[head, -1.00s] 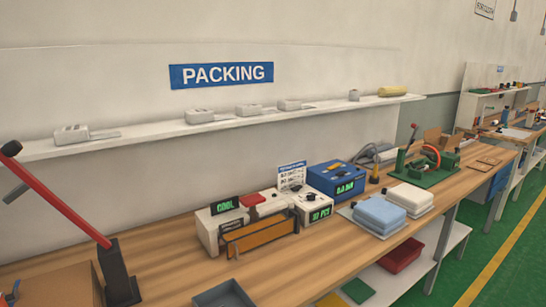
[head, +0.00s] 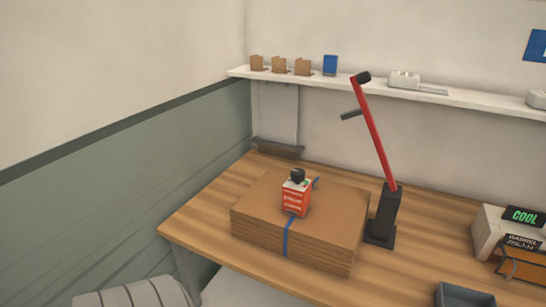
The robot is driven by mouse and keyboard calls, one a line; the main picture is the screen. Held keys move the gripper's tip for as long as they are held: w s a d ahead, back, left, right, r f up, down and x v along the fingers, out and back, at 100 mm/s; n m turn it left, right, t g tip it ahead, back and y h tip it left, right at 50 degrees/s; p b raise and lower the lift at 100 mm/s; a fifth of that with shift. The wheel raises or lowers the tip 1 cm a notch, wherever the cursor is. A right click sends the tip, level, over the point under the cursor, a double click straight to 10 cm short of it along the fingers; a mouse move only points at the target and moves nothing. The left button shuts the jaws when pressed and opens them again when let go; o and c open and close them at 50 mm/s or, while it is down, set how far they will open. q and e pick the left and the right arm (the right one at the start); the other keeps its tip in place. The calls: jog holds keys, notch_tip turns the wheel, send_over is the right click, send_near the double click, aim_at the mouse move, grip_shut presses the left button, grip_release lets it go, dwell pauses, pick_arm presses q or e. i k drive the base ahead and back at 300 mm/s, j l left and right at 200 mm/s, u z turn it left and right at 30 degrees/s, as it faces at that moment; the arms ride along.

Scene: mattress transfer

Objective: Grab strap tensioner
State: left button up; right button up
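A flat stack of brown cardboard (head: 262,210) lies on the left end of the wooden workbench (head: 420,250), with a blue strap (head: 288,236) running across it. A small red and white block with a black knob (head: 296,194) stands on top, at the strap. Just right of the stack, a long red lever (head: 375,135) with a black grip rises, tilted, from an upright black base (head: 384,215). I cannot tell from this view which of these two is the strap tensioner. Neither gripper is in view.
A wall shelf (head: 440,96) holds small brown pieces, a blue item and grey devices. A white machine (head: 495,228) with a green "COOL" display and a grey tray (head: 465,295) stand at right. A ribbed pale thing (head: 135,293) shows at bottom left.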

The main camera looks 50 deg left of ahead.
aim_at(296, 200)
jog(key=k+j+u, duration=0.1)
jog(key=u, duration=1.3)
jog(key=i+l+z, duration=0.15)
jog(key=z, duration=0.25)
jog(key=i+j, duration=0.05)
jog(key=i, duration=0.05)
